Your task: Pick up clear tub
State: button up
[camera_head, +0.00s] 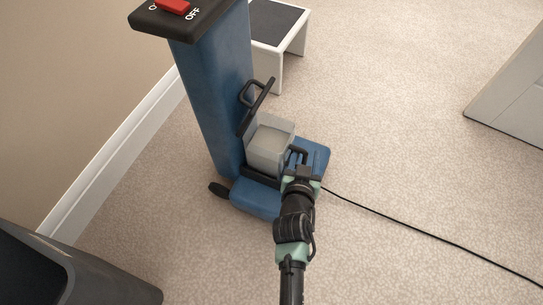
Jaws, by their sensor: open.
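The clear tub (270,146) is a square, translucent grey container with an open top. It sits on the low blue base of an upright blue machine (216,95), against the front of its column. My gripper (298,156) is open and reaches in from the bottom of the picture. Its dark fingers are at the tub's right front side, and partly hide that lower corner. I cannot tell whether they touch it.
A black handle bar (257,107) rises just behind the tub. A black cord (430,232) runs right across the carpet. A white stool (281,40) stands behind, a dark bin (70,270) at lower left. Open carpet lies right.

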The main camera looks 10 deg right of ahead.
jog(key=shift+w+d+f, duration=0.1)
jog(key=shift+w+d, duration=0.05)
jog(key=shift+w, duration=0.2)
jog(key=shift+c, duration=0.2)
grip_shut()
dwell(1.0)
